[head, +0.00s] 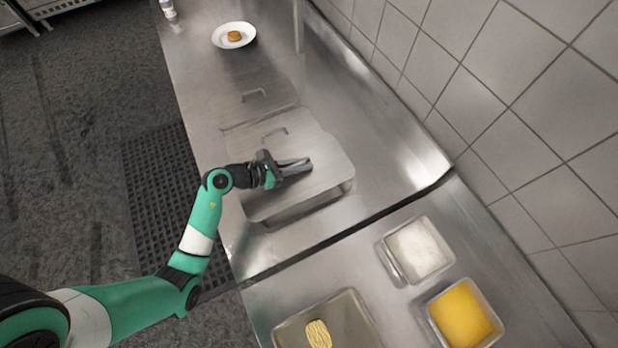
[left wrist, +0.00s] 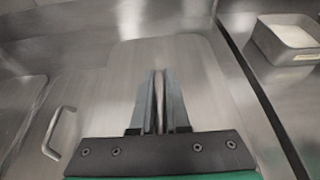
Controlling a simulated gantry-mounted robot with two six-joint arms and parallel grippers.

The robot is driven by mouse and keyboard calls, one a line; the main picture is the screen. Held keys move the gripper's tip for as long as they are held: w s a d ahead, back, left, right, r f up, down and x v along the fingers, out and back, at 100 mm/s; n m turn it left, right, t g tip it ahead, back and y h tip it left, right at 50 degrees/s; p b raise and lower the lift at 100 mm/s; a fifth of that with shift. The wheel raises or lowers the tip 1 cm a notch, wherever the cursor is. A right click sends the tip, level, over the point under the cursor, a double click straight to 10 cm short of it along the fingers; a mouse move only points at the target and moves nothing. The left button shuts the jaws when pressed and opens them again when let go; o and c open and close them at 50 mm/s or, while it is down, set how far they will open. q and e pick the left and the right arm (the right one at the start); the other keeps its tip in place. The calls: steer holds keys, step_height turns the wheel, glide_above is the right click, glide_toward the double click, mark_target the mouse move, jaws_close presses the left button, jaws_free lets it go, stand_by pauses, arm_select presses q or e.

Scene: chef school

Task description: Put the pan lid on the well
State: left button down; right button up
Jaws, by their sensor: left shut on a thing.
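The pan lid (head: 325,161) is a flat steel sheet with rounded corners, over the well (head: 310,207) in the steel counter. A steel wall shows below the lid's near edge; I cannot tell whether the lid rests on the rim or is held just above it. My left gripper (head: 308,164) is over the middle of the lid, its fingers shut on it, apparently at its handle, which the fingers hide. In the left wrist view the lid (left wrist: 205,75) spreads around my left gripper (left wrist: 159,75). My right gripper is not in view.
Other handles (head: 274,132) (head: 253,95) stand on steel covers farther along the counter. A white plate (head: 219,41) holds a brown patty. Nearer are a white-filled tub (head: 418,250), a yellow-filled tub (head: 463,314) and a tray (head: 290,331) with noodles. A tiled wall lies right.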

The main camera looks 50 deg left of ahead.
mark_target(308, 171)
arm_select(q)
steer(key=shift+w+d+f, duration=0.2)
steer(key=shift+d+f, duration=0.25)
steer(key=shift+f, duration=0.15)
steer(key=shift+w+d+f, duration=0.15)
steer(key=shift+d+f, duration=0.25)
steer(key=shift+f, duration=0.2)
steer(key=f, duration=0.1)
steer(key=f+b, duration=0.2)
steer(key=shift+d+f, duration=0.35)
steer(key=shift+f, duration=0.05)
steer(key=shift+r, duration=0.1)
steer(key=shift+w, duration=0.1)
steer(key=shift+f+b, duration=0.4)
steer(key=shift+f, duration=0.15)
steer(key=c, duration=0.9)
jaws_free()
